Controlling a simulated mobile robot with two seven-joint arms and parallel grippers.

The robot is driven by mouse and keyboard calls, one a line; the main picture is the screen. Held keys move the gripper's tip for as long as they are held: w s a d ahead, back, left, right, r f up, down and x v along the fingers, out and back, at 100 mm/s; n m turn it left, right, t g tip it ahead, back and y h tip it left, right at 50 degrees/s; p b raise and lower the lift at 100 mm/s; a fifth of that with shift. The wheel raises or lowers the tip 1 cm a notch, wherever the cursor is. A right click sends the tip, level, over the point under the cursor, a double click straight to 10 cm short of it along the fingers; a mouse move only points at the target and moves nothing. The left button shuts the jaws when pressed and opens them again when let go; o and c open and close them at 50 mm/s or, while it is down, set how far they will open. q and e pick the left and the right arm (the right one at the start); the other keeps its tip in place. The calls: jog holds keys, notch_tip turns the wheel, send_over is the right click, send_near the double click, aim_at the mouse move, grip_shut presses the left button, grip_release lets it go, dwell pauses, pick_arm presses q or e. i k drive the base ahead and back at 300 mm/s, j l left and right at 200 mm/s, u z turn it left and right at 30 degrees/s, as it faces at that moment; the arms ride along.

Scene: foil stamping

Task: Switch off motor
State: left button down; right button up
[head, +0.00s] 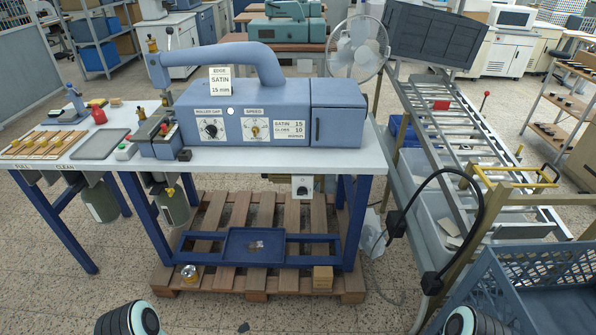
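A blue-grey machine (270,108) stands on the white-topped table (335,160). Its front has a roller-gap dial (211,128) and a speed dial (255,130). A small pale switch box (302,187) with a dark round knob hangs under the table's front edge, right of the middle. The knob's setting is too small to read. Which control is the motor's is not labelled legibly. Only rounded parts of my arms show at the bottom edge; neither gripper is in view.
A roller rack (455,140), a black cable (480,195) and a blue crate (540,285) crowd the right. Floor in front is mostly clear.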

aim_at(300, 191)
jog(key=i, duration=1.55)
